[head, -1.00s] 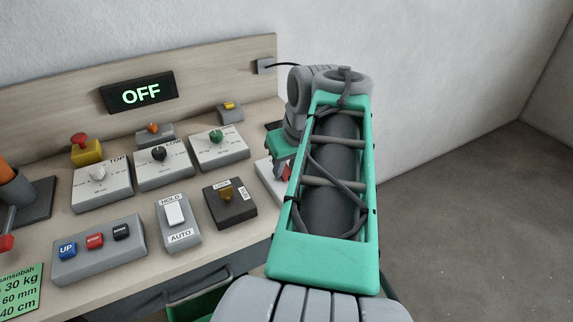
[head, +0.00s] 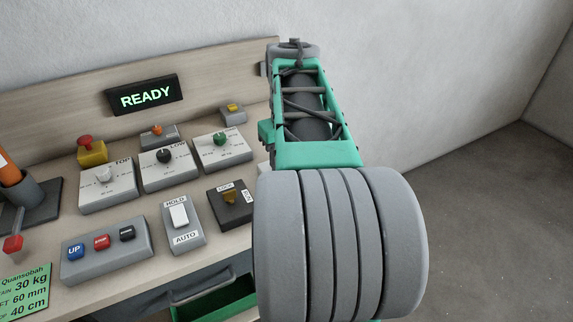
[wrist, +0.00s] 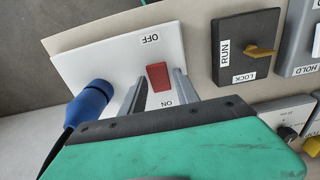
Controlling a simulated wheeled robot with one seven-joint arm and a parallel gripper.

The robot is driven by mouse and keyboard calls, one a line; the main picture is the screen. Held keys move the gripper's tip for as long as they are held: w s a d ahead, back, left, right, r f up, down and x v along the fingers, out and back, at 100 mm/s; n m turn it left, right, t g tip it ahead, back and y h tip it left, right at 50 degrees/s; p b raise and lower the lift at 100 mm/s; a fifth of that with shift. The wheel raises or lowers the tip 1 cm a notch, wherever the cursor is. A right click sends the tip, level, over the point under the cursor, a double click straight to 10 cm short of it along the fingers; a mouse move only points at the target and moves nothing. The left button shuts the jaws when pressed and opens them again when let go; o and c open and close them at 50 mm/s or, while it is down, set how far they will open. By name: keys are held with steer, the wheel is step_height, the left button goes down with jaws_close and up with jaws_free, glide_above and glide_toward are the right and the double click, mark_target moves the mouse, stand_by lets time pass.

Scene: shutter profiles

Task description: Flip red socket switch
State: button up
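The red switch (wrist: 157,76) sits on a white socket box (wrist: 95,62) marked OFF and ON in the wrist view. A blue plug (wrist: 92,97) with a dark cable is in the box's left side. My gripper (wrist: 160,80) is over the box, with one finger on each side of the red switch. The fingers are apart, with a gap visible between them and the switch; whether the tips touch the box is unclear. In the head view my arm hides the switch and nearly all of the box. The display (head: 148,95) reads READY in green.
A dark key-switch box (wrist: 246,47) marked RUN and LOCK stands close right of the socket. A HOLD/AUTO switch (head: 179,216), a button box (head: 104,250), dial boxes (head: 168,165) and a yellow-red stop button (head: 91,150) crowd the bench. The floor at right is clear.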

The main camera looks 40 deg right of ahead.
steer(key=shift+o, duration=1.1)
step_height(320, 180, up, 8)
steer(key=p, duration=0.2)
steer(key=shift+s, duration=0.15)
steer(key=shift+a+f+p, duration=0.1)
steer(key=shift+p, duration=0.2)
